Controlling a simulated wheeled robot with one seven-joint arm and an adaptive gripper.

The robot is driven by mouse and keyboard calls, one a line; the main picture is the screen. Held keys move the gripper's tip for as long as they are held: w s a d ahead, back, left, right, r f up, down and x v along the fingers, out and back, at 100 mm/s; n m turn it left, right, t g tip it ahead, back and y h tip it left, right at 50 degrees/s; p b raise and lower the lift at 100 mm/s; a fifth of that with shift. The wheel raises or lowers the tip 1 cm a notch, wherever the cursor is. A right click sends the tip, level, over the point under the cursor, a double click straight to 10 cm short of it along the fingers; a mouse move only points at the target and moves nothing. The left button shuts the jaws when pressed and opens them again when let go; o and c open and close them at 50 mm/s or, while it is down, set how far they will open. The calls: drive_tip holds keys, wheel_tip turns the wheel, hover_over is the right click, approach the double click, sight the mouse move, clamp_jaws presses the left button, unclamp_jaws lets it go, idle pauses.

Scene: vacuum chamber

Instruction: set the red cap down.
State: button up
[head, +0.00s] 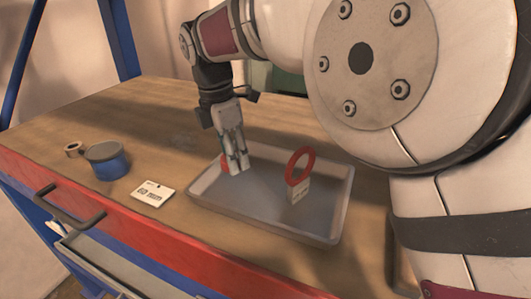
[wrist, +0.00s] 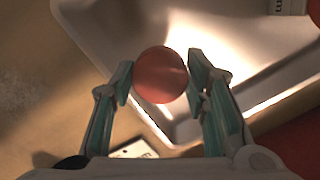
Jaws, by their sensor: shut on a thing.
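The red cap (wrist: 160,75) is round and sits between the two fingertips of my gripper (wrist: 159,82) in the wrist view. My gripper is shut on it. In the head view my gripper (head: 238,165) points down over the left part of the grey tray (head: 270,231), and a small part of the red cap (head: 225,163) shows beside the fingers. The cap's underside is hidden, and I cannot tell whether it touches the tray.
A red ring on a pale labelled block (head: 299,193) stands in the tray's right part. A white card (head: 152,194), a blue tin (head: 107,163) and a small roll (head: 74,149) lie left of the tray. The wooden bench top (head: 150,105) behind is largely clear.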

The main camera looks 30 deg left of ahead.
sight(234, 179)
drive_tip(key=shift+s+f, duration=0.1)
drive_tip(key=shift+f, duration=1.65)
drive_tip(key=shift+f, duration=0.15)
drive_tip(key=o, duration=0.6)
drive_tip(key=shift+c, duration=0.2)
drive_tip(key=shift+s+a+r, duration=0.1)
drive_tip(key=shift+s+r, duration=0.1)
drive_tip(key=shift+r, duration=1.75)
drive_tip(key=shift+s+a+r, duration=0.1)
drive_tip(key=shift+s+r, duration=0.05)
drive_tip(key=shift+r, duration=1.8)
